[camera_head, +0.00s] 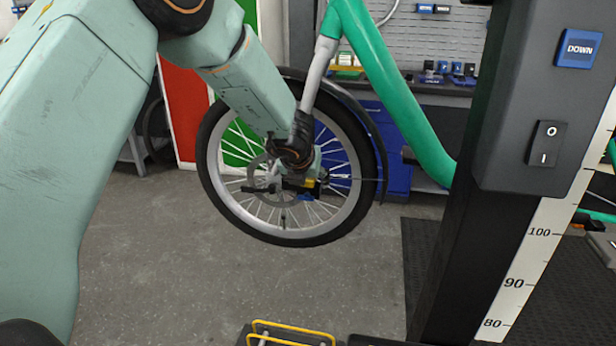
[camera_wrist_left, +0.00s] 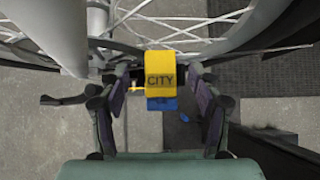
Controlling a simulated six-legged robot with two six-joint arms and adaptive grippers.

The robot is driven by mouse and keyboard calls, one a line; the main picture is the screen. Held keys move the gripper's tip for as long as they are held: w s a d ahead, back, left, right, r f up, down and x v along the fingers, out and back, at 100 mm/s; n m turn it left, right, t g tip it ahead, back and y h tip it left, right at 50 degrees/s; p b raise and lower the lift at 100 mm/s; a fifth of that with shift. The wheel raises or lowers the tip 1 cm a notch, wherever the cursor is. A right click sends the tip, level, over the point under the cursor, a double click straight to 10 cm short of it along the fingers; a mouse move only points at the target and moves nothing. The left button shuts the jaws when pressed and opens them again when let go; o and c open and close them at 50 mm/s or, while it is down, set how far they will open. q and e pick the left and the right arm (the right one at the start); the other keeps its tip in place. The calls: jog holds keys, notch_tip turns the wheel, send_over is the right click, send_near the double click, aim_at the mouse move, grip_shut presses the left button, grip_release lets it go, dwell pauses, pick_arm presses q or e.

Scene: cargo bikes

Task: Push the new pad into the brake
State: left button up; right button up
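The bicycle wheel (camera_head: 222,205) has a brake disc at its hub, and my left gripper (camera_head: 297,184) is at the hub in front of it. The fingers stand apart, with gaps showing on both sides of the block. I cannot tell how deep the pad sits. My right gripper is out of view.
The green bike frame (camera_head: 385,85) and silver fork (camera_head: 318,75) rise above the wheel. A dark lift column (camera_head: 510,130) with a height scale stands at right. A yellow-railed tray (camera_head: 292,336) is at the bottom. The floor below the wheel is clear.

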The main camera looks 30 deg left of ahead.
pick_arm(q)
jog(key=shift+w, duration=0.1)
jog(key=shift+s+r, duration=0.25)
jog(key=shift+r, duration=0.25)
jog(key=v, duration=1.1)
jog(key=shift+s, duration=0.1)
